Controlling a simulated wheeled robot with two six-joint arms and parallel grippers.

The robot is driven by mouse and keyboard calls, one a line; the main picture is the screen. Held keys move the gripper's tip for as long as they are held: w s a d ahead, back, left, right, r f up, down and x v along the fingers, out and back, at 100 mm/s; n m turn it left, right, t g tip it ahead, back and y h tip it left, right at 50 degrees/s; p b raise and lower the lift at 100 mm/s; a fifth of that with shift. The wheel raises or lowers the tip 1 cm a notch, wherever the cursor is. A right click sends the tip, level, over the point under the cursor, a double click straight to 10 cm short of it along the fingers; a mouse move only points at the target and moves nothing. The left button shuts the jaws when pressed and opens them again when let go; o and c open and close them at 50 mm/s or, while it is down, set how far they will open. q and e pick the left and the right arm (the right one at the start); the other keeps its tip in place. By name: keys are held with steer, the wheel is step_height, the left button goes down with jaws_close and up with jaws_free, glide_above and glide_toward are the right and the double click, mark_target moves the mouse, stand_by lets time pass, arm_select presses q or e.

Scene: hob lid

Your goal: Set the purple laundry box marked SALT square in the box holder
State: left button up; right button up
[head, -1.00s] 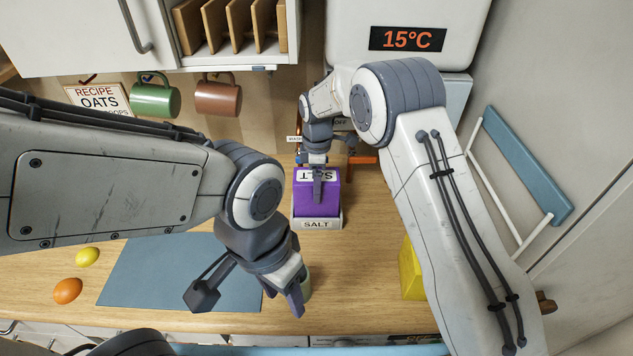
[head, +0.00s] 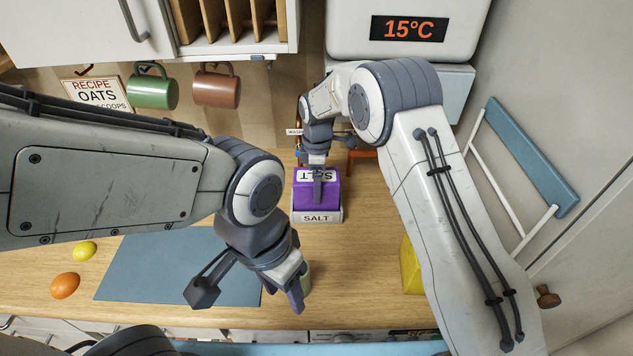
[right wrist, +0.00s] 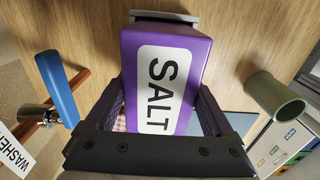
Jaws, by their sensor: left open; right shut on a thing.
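The purple laundry box (head: 318,191), with a white SALT label, is upright at the back middle of the counter. My right gripper (head: 317,184) is shut on it from above. In the right wrist view the box (right wrist: 194,70) sits between my right fingers (right wrist: 163,112), label facing the camera. The pale box holder (head: 318,218), marked SALT in front, is directly at the box's lower end; its grey edge also shows in the right wrist view (right wrist: 165,16). I cannot tell how deep the box sits. My left gripper (head: 249,294) is open and empty over the front counter.
A green cup (right wrist: 275,95) stands close to my left gripper. A blue-handled tap (right wrist: 57,88) is beside the box near a WASHER label. A yellow box (head: 411,268) is partly behind my right arm. A blue-grey mat (head: 165,265), lemon and orange lie left.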

steer(key=shift+f, duration=0.35)
steer(key=o, duration=1.5)
step_height(320, 180, up, 10)
steer(key=b, duration=0.2)
steer(key=shift+r+b, duration=0.25)
steer(key=shift+b, duration=0.1)
steer(key=shift+d, duration=0.1)
